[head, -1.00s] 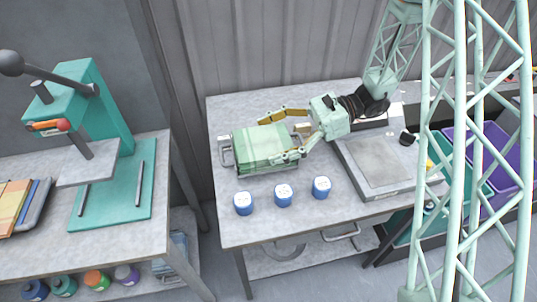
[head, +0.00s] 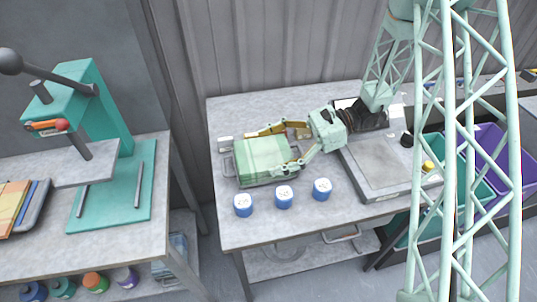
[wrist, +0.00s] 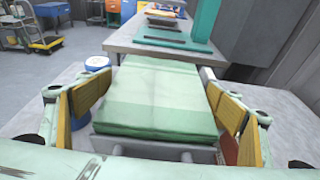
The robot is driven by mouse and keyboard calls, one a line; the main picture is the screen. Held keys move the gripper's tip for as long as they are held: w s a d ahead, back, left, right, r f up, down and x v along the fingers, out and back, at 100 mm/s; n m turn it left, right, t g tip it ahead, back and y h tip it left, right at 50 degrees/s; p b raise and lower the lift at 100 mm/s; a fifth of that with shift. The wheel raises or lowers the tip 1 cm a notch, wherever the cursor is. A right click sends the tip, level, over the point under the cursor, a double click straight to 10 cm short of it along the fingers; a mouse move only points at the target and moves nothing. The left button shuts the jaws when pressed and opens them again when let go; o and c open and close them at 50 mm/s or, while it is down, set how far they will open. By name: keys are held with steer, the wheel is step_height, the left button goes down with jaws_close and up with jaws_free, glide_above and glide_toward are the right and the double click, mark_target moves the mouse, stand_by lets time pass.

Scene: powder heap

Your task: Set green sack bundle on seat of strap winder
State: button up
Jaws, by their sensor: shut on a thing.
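The green sack bundle (head: 264,158) is a flat, pale and darker green block on the left part of the middle table. My gripper (head: 270,148) has its yellow-padded fingers along two opposite sides of it and is shut on it. In the wrist view the bundle (wrist: 160,95) lies flat between the fingers (wrist: 155,105). A low grey metal frame with a handle, apparently the strap winder (head: 228,167), shows at its left edge. Its grey part (wrist: 170,153) also shows under the bundle's near edge. Most of the seat is hidden; I cannot tell whether the bundle touches it.
Three blue jars with white lids (head: 284,197) stand in a row in front of the bundle. A grey flat-topped device (head: 385,160) stands to the right. A teal press (head: 90,125) is on the left table. Teal and purple bins (head: 490,160) are at far right.

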steer(key=shift+f, duration=0.6)
steer(key=shift+f, duration=0.15)
steer(key=o, duration=1.1)
steer(key=shift+r, duration=0.2)
steer(key=shift+p+v, duration=0.8)
steer(key=shift+v, duration=5.2)
